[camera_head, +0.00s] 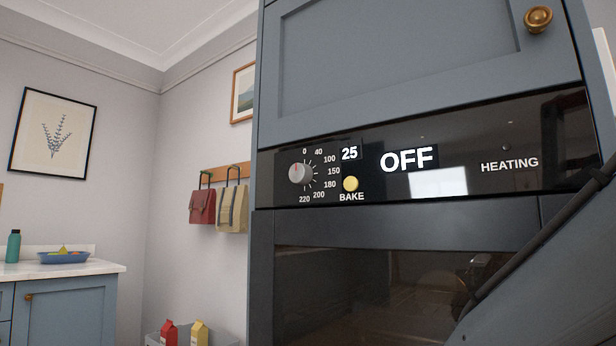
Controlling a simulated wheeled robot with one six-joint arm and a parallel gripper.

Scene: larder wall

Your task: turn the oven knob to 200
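The oven knob (301,173) is a round grey dial on the black control panel (462,183). Its red pointer mark points up, a little left, near the 0. The printed scale runs clockwise from 0 at the top through 40, 100, 150 and 180 to 200 (319,195) and 220 at the bottom. A small display (349,153) reads 25 and a larger display (408,158) reads OFF. A yellow button (351,184) marked BAKE is right of the knob. My gripper is not in view, and nothing touches the knob.
The dark oven door (370,295) is below the panel, its lower right partly covered. A blue cupboard door with a brass knob (538,18) is above. Bags (202,206) hang on the wall to the left. A counter (95,268) with a blue bowl stands farther left.

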